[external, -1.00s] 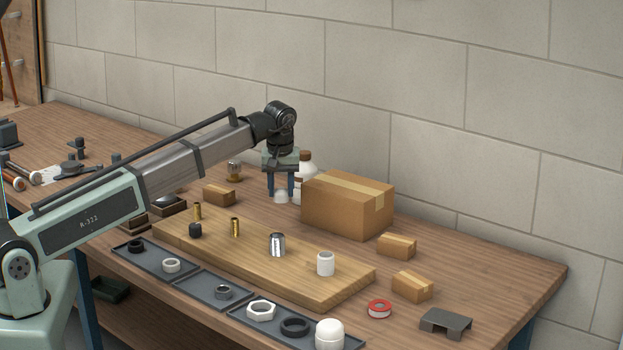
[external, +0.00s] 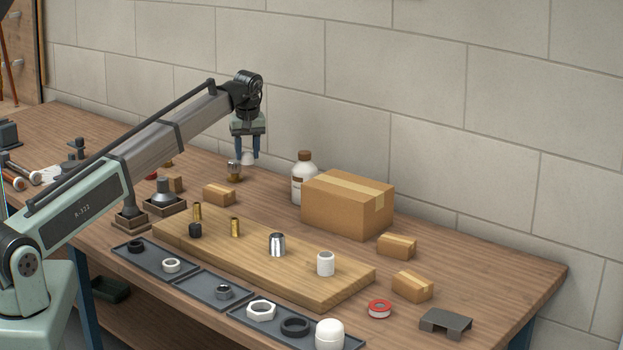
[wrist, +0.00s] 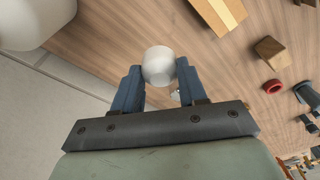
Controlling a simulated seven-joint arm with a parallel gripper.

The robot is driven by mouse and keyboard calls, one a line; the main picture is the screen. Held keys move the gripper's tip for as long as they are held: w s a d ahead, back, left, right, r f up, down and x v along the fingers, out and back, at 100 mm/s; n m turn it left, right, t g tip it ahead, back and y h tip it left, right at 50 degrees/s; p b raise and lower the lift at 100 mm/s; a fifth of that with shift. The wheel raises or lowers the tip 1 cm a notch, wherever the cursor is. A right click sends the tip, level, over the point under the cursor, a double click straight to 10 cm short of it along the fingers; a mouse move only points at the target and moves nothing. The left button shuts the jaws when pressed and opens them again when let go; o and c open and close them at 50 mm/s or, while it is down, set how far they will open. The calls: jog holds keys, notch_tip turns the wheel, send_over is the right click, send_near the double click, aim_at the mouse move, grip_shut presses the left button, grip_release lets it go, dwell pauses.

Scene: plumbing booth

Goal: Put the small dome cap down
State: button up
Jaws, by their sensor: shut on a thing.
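The small dome cap (wrist: 158,66) is white and rounded. It sits between the two blue fingers of my gripper (wrist: 158,84) in the wrist view, and the fingers are shut on it. In the external view, my gripper (external: 248,152) points down above the back part of the bench, with the cap (external: 248,158) low between its fingertips. A larger white domed cap (external: 330,335) stands at the front tray.
A white bottle (external: 303,180) and a large cardboard box (external: 347,204) stand to the right of my gripper. A small box (external: 218,195) lies in front. The wooden board (external: 290,272) carries several fittings. Bare bench (external: 270,190) lies between the small box and bottle.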

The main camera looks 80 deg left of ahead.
jog(key=w+a+m, duration=0.1)
jog(key=w+a, duration=0.2)
jog(key=a, duration=0.1)
jog(key=shift+m, duration=0.4)
jog(key=shift+f, duration=4.7)
jog(key=shift+f, duration=0.1)
jog(key=o, duration=1)
notch_tip(320, 180, up, 12)
jog(key=d, duration=0.1)
jog(key=shift+d, duration=0.4)
